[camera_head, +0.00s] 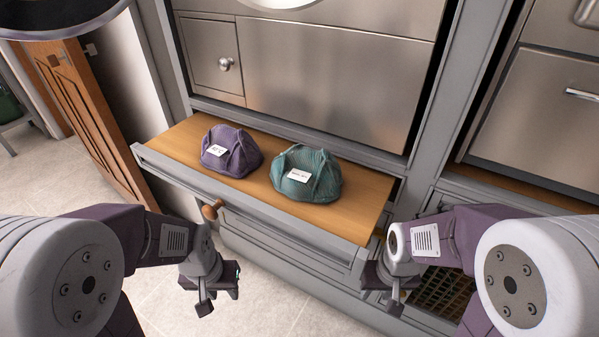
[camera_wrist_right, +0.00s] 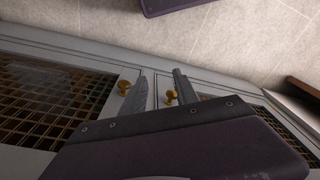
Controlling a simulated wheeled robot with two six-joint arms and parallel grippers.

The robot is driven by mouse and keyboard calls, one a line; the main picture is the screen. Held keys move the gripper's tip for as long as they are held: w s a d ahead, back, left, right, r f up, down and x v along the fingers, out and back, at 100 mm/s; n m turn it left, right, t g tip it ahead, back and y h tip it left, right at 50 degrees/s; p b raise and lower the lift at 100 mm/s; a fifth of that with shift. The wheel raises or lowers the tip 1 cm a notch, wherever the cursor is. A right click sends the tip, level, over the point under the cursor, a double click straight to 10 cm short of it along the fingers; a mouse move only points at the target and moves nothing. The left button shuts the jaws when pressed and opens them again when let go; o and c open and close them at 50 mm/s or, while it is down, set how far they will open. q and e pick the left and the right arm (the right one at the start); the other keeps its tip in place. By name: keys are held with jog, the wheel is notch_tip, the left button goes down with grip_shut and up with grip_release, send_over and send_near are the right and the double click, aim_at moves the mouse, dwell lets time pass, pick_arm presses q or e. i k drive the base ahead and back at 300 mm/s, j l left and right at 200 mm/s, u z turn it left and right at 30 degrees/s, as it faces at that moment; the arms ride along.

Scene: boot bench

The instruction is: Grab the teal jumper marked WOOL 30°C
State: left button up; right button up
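The teal jumper (camera_head: 318,172) lies bunched up in the open drawer (camera_head: 345,212), with a white label whose print is too small to read. A purple jumper (camera_head: 238,148) with a white label lies to its left, a small gap apart. My left gripper (camera_head: 215,300) is in front of the drawer, low and to the left of the teal jumper; its fingers are too small to judge. My right gripper (camera_head: 388,300) is by the drawer's front right corner, apart from both jumpers. In the right wrist view its two fingers (camera_wrist_right: 160,88) stand apart with nothing between them.
A steel appliance front (camera_head: 320,75) rises behind the drawer. Mesh-panelled doors (camera_wrist_right: 50,100) with small knobs lie below my right gripper. Tiled floor (camera_head: 150,290) is open at the left.

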aim_at(301, 173)
jog(key=k+j+z, duration=0.15)
jog(key=k+j, duration=0.15)
jog(key=i+j+z, duration=0.15)
jog(key=j+z, duration=0.2)
jog(key=j, duration=0.6)
jog(key=j+z, duration=0.35)
jog(key=j, duration=0.65)
jog(key=k+j+z, duration=0.1)
jog(key=j+z, duration=0.2)
jog(key=j, duration=0.65)
